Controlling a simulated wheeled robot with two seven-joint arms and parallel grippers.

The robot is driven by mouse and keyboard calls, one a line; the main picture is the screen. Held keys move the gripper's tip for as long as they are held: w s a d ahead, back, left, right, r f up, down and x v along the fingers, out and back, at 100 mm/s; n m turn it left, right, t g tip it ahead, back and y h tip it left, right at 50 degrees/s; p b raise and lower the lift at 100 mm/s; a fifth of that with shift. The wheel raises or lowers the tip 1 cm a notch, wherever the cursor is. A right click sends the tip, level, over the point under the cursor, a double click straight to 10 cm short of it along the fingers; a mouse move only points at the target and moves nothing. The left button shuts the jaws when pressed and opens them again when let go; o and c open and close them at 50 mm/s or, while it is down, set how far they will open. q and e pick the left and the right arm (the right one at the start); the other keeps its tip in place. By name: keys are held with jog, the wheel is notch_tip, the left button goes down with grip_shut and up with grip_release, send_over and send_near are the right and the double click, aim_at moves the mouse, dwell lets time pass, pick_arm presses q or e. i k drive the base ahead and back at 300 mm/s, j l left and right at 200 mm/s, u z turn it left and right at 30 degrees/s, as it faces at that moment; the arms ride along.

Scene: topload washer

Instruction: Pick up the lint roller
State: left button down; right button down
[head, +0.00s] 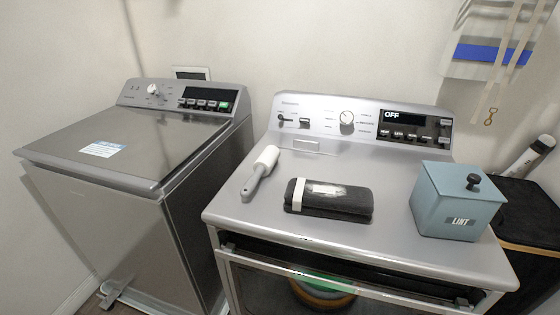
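The lint roller (260,171) lies on the left part of the dryer top (390,172) in the head view. It has a white roll at the upper right end and a grey handle pointing toward the lower left. Nothing covers it. Neither of my grippers is in view.
A dark folded cloth with a white band (350,199) lies right of the roller. A blue lint box (456,205) with a black knob stands at the dryer's right. A closed washer (110,148) stands left across a gap. A dark bin (530,212) is at right.

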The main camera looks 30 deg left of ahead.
aim_at(264, 164)
jog(key=u, duration=1.05)
